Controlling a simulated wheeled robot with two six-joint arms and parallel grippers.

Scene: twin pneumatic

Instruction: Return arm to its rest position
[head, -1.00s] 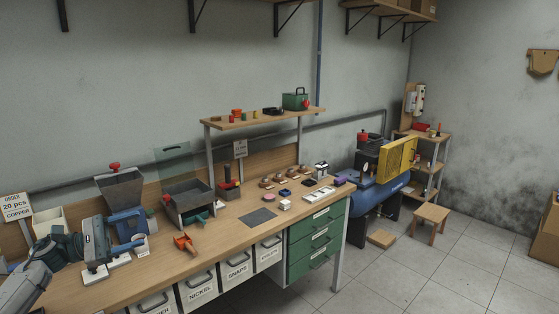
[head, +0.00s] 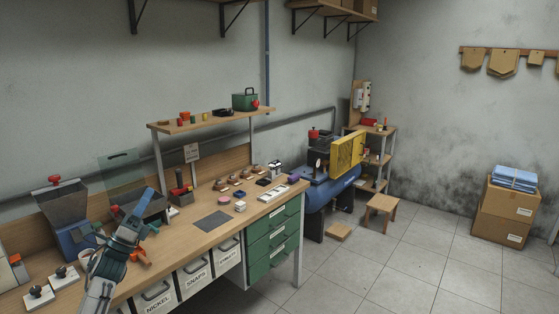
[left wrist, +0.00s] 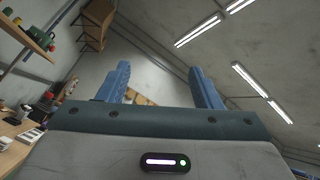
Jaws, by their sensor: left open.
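My left arm (head: 103,275) comes up from the lower left of the head view, in front of the workbench's left part. My left gripper (head: 146,200) is at its upper end, pointing up, and hides part of a dark tray behind it. In the left wrist view the two blue fingers of the left gripper (left wrist: 160,78) stand apart with nothing between them; wall and ceiling lights show beyond. My right gripper is in neither view.
The wooden workbench (head: 255,212) carries a hopper (head: 62,205), white blocks with dark knobs (head: 38,293) and small parts. A raised shelf (head: 215,119) stands behind.

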